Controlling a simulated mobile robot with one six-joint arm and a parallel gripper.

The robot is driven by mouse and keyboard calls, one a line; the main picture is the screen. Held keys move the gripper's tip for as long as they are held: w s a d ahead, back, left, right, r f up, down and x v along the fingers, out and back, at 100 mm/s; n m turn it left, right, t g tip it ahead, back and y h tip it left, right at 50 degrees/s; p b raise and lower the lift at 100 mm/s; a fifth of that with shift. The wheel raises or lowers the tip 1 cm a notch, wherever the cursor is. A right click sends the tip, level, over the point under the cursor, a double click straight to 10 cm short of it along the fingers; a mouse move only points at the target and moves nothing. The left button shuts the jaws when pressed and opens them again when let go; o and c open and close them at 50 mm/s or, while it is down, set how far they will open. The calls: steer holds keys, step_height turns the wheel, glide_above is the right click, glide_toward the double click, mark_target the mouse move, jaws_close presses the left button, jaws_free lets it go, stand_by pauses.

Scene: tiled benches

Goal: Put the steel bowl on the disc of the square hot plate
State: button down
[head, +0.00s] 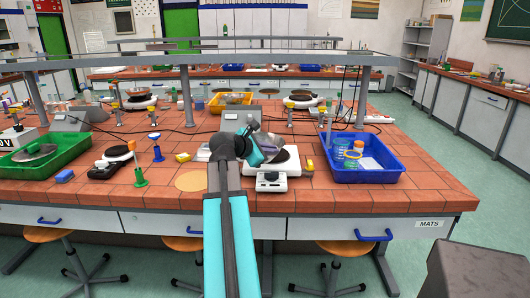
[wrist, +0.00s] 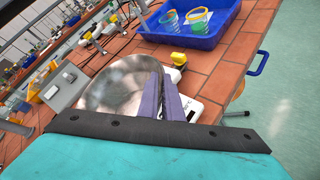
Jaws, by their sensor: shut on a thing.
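The steel bowl (wrist: 112,84) fills the middle of the wrist view, tilted in that picture. My gripper (wrist: 168,101) is shut on its rim, with the purple fingers at the bowl's right side. In the head view the bowl (head: 270,141) is partly hidden behind my gripper (head: 257,148). The white square hot plate (head: 271,184) stands near the bench's front edge, and its dark disc (head: 287,164) is partly covered by the bowl and gripper. In the wrist view a corner of the hot plate (wrist: 193,107) shows beside the fingers. I cannot tell whether the bowl touches the disc.
A blue tray (head: 365,176) with cups stands to the right. A tan round mat (head: 194,181) lies near the front edge. A grey shelf (head: 215,57) spans above the bench.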

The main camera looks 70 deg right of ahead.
mark_target(280, 138)
steer(key=shift+w+d, duration=0.1)
stand_by(0.3)
steer(key=shift+w+d, duration=0.1)
steer(key=shift+d, duration=0.15)
steer(key=d, duration=0.4)
steer(key=d+f+p, duration=0.1)
steer(key=d, duration=0.9)
steer(key=shift+f+p, duration=0.15)
steer(key=shift+p, duration=0.25)
steer(key=shift+d+f+p, duration=0.25)
steer(key=shift+d+f, duration=0.05)
steer(key=shift+f, duration=0.65)
steer(key=shift+d+f+p, duration=0.2)
steer(key=shift+d+f, duration=0.1)
steer(key=shift+f, duration=0.6)
steer(key=c, duration=1.9)
jaws_free()
steer(key=shift+c, duration=0.2)
